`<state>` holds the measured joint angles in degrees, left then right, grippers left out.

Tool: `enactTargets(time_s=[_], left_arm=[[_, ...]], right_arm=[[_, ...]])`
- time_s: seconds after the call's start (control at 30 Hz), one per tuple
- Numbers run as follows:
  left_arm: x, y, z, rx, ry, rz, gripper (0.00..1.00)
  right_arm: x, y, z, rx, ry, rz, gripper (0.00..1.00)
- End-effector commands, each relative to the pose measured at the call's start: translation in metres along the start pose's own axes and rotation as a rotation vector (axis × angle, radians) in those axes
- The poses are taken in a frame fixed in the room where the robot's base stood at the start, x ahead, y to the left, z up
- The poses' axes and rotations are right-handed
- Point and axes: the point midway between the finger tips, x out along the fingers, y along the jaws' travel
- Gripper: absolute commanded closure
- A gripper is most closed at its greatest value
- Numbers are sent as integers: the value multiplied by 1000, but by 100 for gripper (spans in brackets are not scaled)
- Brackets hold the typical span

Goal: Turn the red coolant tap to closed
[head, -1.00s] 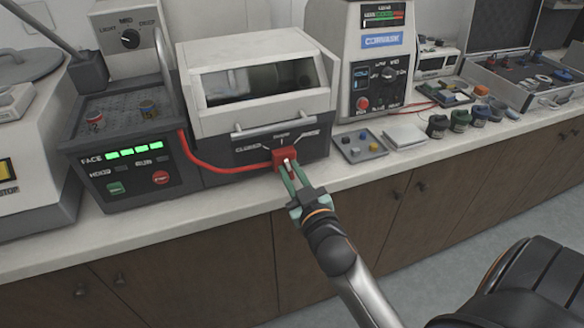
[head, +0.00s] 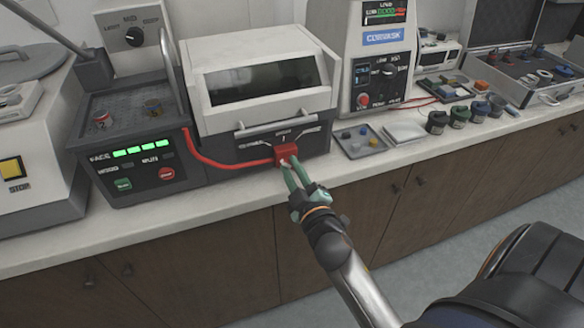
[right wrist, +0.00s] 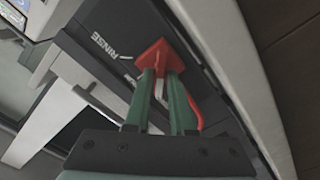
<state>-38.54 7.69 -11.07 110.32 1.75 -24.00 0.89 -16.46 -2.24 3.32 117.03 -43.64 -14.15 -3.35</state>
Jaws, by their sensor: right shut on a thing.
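The red coolant tap (head: 286,153) is on the front of the white machine with the dark window, below its handle bar. My right gripper (head: 289,166) comes from the front right and is shut on the tap. In the right wrist view the red tap (right wrist: 158,51) sits at the tips of the two green fingers (right wrist: 160,78), with the word RINSE on the dark panel beside it. The fingers cover part of the tap, and I cannot read its exact setting. My left gripper is not in view.
A red hose (head: 220,165) runs left from the tap to the dark console (head: 150,172) with green lights. A small grey tray (head: 362,147) lies right of the machine.

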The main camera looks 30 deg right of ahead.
Motion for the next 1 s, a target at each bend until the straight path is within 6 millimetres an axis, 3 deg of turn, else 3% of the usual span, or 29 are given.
enactTargets(time_s=[0.33,0.37,0.6,1.0], left_arm=[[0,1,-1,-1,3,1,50],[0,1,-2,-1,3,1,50],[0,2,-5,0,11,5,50],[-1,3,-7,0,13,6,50]], right_arm=[[1,2,-2,-2,7,5,100],[1,2,-2,-2,7,5,76],[0,1,-1,-2,4,3,49],[1,1,0,-2,2,1,48]])
